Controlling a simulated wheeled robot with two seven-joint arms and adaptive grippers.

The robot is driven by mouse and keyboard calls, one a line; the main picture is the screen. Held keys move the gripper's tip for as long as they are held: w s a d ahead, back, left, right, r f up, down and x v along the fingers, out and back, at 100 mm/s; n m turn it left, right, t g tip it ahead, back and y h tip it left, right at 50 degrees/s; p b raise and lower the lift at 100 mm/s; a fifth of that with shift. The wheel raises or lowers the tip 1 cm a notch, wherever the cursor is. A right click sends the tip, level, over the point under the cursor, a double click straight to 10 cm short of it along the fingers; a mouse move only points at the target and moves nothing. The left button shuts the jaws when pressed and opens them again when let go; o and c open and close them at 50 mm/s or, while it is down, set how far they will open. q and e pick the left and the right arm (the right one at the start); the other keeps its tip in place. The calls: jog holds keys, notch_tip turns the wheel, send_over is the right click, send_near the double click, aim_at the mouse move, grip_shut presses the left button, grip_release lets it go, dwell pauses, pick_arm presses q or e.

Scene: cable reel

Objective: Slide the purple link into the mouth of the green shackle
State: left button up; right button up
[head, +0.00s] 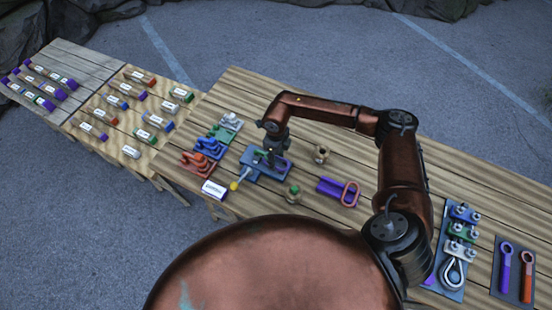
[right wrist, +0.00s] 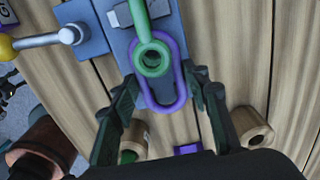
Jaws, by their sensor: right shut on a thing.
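The purple link (right wrist: 184,75) is an elongated loop between the fingers of my right gripper (right wrist: 160,92), which is shut on its sides. The green shackle (right wrist: 151,62) shows a rounded end inside the outline of the link, with its body running up the picture. I cannot tell from this angle whether the link is threaded through its mouth or only overlaps it. In the head view my right gripper (head: 271,158) points down over the blue fixture plate (head: 252,160), and hides part of the shackle and link. My left gripper is not in view.
A yellow-knobbed lever (head: 234,185) projects at the fixture's near left. Wooden cylinders (head: 321,154) stand nearby. Red shackle parts (head: 197,164) are at left. A blue hardware board (head: 446,272) is at far right.

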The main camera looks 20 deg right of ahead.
jog(key=o, duration=1.6)
notch_tip(320, 180, up, 12)
